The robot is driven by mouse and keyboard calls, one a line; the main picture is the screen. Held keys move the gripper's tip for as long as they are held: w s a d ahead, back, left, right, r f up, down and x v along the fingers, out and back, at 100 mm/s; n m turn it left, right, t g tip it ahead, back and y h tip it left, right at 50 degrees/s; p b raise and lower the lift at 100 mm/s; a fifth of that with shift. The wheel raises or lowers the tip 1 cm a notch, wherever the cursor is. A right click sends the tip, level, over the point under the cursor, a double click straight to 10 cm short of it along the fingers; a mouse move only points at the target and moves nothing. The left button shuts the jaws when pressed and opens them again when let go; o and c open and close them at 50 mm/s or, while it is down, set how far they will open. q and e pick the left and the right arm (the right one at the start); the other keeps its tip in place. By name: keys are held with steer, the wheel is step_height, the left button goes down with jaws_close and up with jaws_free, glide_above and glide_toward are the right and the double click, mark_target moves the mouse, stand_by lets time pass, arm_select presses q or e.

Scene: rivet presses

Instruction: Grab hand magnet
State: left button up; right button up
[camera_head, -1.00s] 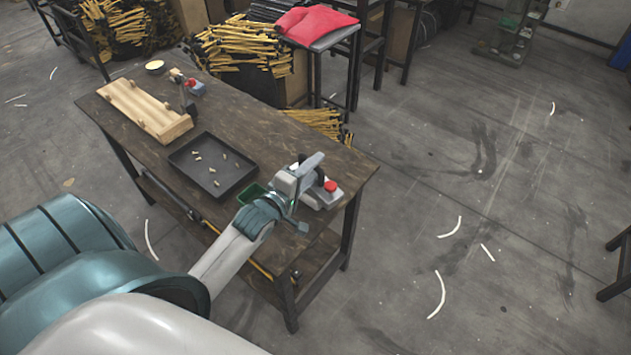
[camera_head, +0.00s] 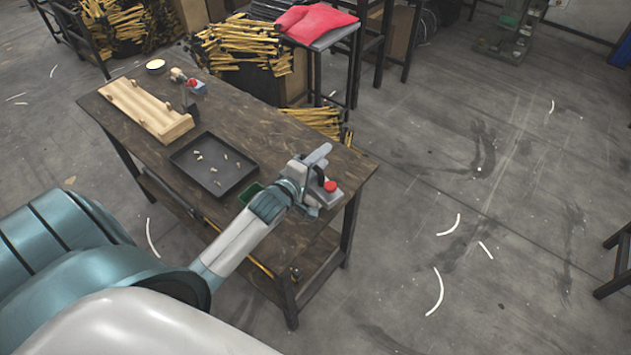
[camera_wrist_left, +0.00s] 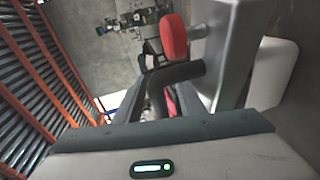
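I cannot pick out a hand magnet with certainty in either view. My left gripper (camera_head: 310,197) is at the near right end of the dark wooden table, right at the grey press with a red button (camera_head: 330,186), and the wrist partly hides it. In the left wrist view a red knob (camera_wrist_left: 173,40), a grey metal body (camera_wrist_left: 226,50) and a black curved bar (camera_wrist_left: 160,90) are close in front of the gripper. The left fingers look apart, with the black bar between or just before them. Nothing is clearly held. My right gripper is out of view.
On the table (camera_head: 270,135) are a black tray (camera_head: 215,190) with several small pieces, a green bin (camera_head: 252,192), a wooden rack (camera_head: 140,108) and another red-topped device (camera_head: 193,85) at the far end. A stool with a red cushion (camera_head: 315,24) stands behind.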

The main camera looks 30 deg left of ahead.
arm_select(q)
steer(key=shift+c, duration=0.4)
jaws_close()
stand_by(0.9)
